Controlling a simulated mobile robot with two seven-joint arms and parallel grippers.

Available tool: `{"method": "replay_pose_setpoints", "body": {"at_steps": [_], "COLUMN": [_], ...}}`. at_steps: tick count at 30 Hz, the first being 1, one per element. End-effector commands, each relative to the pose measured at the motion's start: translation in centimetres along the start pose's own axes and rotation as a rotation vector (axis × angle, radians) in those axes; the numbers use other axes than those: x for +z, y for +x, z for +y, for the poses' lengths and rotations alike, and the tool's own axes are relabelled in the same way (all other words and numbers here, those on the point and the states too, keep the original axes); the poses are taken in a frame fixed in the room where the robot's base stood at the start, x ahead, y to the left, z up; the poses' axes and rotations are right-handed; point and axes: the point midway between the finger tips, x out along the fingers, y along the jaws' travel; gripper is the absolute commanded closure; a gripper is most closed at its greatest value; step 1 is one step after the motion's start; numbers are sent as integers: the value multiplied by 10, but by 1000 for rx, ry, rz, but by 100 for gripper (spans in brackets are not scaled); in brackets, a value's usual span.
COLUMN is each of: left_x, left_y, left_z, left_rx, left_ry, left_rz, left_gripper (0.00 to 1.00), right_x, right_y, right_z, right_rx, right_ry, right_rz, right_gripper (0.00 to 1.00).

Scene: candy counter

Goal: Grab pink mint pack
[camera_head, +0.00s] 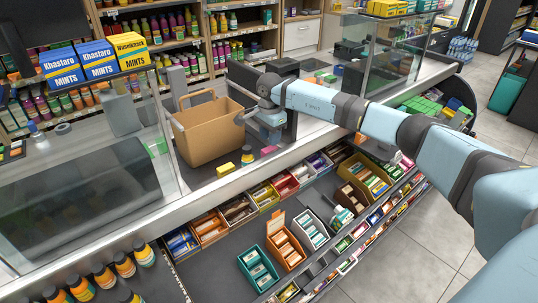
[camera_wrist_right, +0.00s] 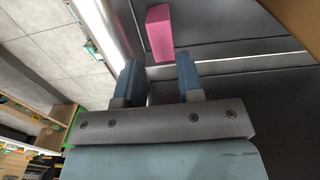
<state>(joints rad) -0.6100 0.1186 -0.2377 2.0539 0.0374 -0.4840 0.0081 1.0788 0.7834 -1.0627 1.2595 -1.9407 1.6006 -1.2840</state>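The pink mint pack (camera_wrist_right: 159,32) lies on the dark grey counter surface in the right wrist view, just beyond the fingertips and between their lines. My right gripper (camera_wrist_right: 158,66) is open, with its two blue fingers apart and nothing between them. My left gripper is not in view.
The open brown bag (camera_head: 207,133) stands close left of the right gripper. Small yellow pieces (camera_head: 226,169) lie at the counter's front. A dark device (camera_head: 243,78) stands behind. Candy racks (camera_head: 285,185) run below the front edge. A glass case (camera_head: 392,62) stands right.

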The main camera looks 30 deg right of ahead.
Motion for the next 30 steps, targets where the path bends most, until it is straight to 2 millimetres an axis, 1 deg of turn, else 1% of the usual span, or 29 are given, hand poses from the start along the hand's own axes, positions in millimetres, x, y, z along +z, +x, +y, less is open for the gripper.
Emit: {"method": "replay_pose_setpoints", "body": {"at_steps": [7, 15, 18, 23, 26, 27, 30], "left_x": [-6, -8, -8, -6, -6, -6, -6], "left_y": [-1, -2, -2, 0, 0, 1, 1], "left_z": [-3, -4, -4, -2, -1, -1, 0], "left_rx": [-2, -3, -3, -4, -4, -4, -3], "left_ry": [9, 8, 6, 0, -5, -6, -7], "left_rz": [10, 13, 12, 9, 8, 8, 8], "left_gripper": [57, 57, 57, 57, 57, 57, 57], "right_x": [1, 2, 2, 1, 1, 1, 1], "right_y": [15, 53, 58, 58, 58, 58, 58], "right_z": [0, -2, -2, -2, -2, -2, -2], "right_rx": [1, 0, 0, -1, -1, -1, -1], "right_ry": [-2, 1, 0, 0, 0, 0, 0], "right_rz": [-1, -2, -2, -2, -1, -1, -1], "right_gripper": [66, 66, 66, 66, 87, 96, 96]}}
